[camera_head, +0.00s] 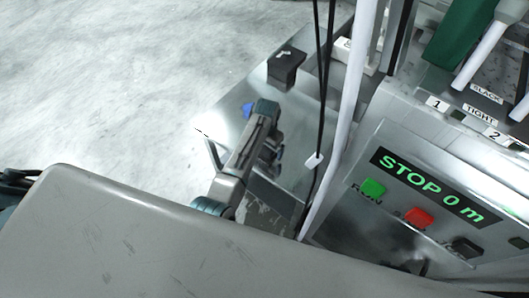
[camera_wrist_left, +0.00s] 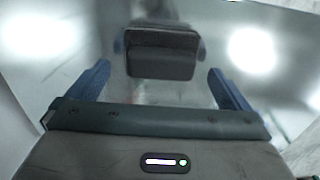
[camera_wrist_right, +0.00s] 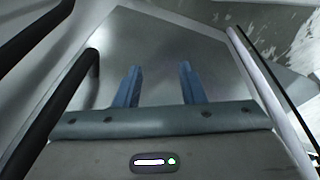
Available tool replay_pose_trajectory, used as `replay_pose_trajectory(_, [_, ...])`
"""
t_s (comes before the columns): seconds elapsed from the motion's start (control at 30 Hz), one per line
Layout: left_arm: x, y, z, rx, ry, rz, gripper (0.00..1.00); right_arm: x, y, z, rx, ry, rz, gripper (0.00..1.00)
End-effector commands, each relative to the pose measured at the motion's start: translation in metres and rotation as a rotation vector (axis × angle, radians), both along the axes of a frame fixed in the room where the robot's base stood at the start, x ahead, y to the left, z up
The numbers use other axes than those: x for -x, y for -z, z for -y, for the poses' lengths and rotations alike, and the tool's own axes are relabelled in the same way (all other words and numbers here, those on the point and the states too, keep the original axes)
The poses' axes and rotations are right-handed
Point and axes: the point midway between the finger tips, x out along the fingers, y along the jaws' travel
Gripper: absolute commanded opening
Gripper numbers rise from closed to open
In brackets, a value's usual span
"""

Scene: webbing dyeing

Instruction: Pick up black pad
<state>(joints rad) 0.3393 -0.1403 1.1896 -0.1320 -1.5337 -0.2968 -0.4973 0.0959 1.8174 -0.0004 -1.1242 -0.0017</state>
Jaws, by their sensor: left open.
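The black pad (camera_head: 286,67) is a dark block on the bare metal table in the head view. In the left wrist view the black pad (camera_wrist_left: 162,58) shows ahead, between the lines of the two blue fingers. My left gripper (camera_head: 263,118) is over the metal surface, on the near side of the pad. Its fingers stand wide apart in the left wrist view (camera_wrist_left: 159,72), with nothing held. My right gripper (camera_wrist_right: 159,74) is open and empty in the right wrist view, with bare metal beyond its fingertips. I cannot make it out in the head view.
A machine panel with a STOP 0 m display (camera_head: 430,185) and buttons stands at the right. A white pole (camera_head: 345,110) and thin black cords run beside the left gripper. A white block (camera_head: 349,55) stands right of the pad. Dark tubes (camera_wrist_right: 60,110) lie left of my right gripper.

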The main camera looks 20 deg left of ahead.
Motion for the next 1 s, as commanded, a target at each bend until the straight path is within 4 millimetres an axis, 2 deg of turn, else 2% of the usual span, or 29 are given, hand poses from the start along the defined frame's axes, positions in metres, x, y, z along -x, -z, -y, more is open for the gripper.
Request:
replay_pose_trajectory(0.1, [0.0002,0.0117,-0.0005,0.0,0.0,0.0,1.0,-0.0031,-0.0062,-0.0003,0.001,-0.001,0.005,0.36])
replay_pose_trajectory(0.37, [-0.0002,0.013,-0.0005,0.0,-0.001,0.002,0.98,-0.0047,-0.0097,-0.0004,0.001,-0.002,0.01,0.36])
replay_pose_trajectory(0.6, [-0.0001,0.013,-0.0005,-0.001,-0.001,0.001,0.53,-0.0017,-0.0078,-0.0003,0.001,-0.001,0.004,0.36])
replay_pose_trajectory(1.0, [-0.0002,0.0062,-0.0002,0.0,-0.001,0.002,0.53,0.0001,-0.0073,-0.0003,0.001,-0.001,0.002,0.36])
